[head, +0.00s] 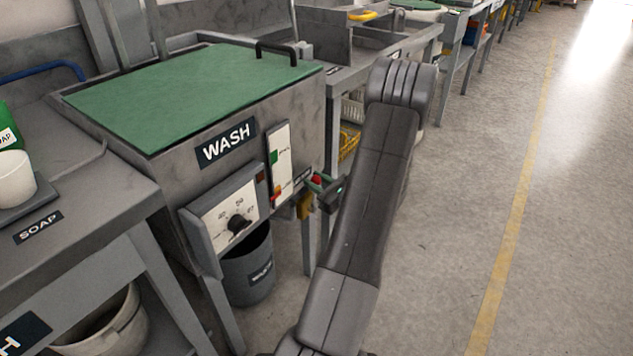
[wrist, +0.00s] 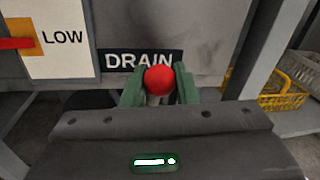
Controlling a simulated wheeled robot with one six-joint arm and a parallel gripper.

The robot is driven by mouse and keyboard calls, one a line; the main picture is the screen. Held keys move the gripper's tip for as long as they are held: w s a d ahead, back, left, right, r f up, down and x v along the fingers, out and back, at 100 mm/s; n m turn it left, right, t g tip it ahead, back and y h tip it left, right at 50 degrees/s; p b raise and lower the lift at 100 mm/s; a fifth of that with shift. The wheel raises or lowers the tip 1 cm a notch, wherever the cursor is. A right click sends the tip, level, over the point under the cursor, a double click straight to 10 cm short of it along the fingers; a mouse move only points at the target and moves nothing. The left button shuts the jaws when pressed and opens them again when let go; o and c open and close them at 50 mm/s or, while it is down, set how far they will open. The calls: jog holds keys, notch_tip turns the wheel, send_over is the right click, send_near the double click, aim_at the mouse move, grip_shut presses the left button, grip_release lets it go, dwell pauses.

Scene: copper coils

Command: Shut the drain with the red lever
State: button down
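The red lever's round knob (wrist: 159,79) is in the middle of the wrist view, just below the DRAIN label (wrist: 140,59) on the wash tank. In the head view the red knob (head: 316,181) shows small at the tank's right front corner. My gripper (wrist: 161,86) has its green fingers on either side of the knob, with no clear gap to the ball, so it appears shut on it. In the head view my gripper (head: 323,187) is at the same corner. A pale stem shows under the knob. The drain outlet itself is hidden.
The wash tank has a green lid (head: 190,95), a dial box (head: 225,218) and a level gauge (head: 280,165) marked LOW at its lower end. A grey bucket (head: 250,280) stands beneath. A yellow basket (wrist: 280,85) is at right. The floor at right is clear.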

jog(key=shift+s+a+f+n+b, duration=0.3)
jog(key=shift+n+b, duration=0.2)
jog(key=shift+b, duration=0.45)
jog(key=shift+s+a+r+n+b, duration=0.3)
jog(key=shift+s+n+b, duration=0.15)
jog(key=shift+n+b, duration=0.15)
jog(key=c, duration=1.2)
grip_release()
jog(key=shift+o, duration=0.2)
jog(key=p+v, duration=0.2)
jog(key=v, duration=1.2)
jog(key=shift+p, duration=0.4)
jog(key=shift+w+f, duration=0.1)
jog(key=shift+w, duration=0.1)
